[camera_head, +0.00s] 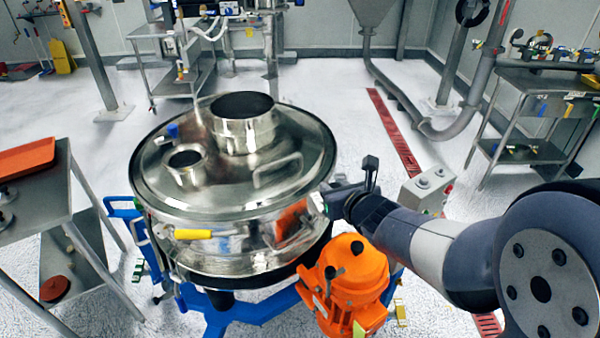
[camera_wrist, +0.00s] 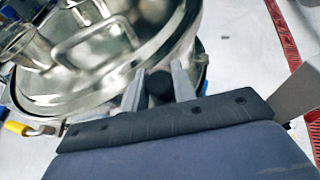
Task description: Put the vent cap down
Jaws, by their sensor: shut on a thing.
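The round steel sifter (camera_head: 235,210) stands at the middle left in the head view, with a flat lid carrying a wide open collar (camera_head: 243,122) and a smaller open collar (camera_head: 186,165). My gripper (camera_head: 328,192) is at the lid's right edge in the head view. In the wrist view its two grey fingers (camera_wrist: 158,72) are shut on a dark rounded thing (camera_wrist: 158,88), which I take for the vent cap. Most of it is hidden by the fingers, and I cannot tell whether it touches the sifter.
An orange motor (camera_head: 345,285) sits at the sifter's lower right, below my arm. A steel table (camera_head: 40,205) with an orange tray (camera_head: 25,158) stands at left. A grey control box (camera_head: 428,190) is behind my arm. Another cart (camera_head: 540,85) stands at the far right.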

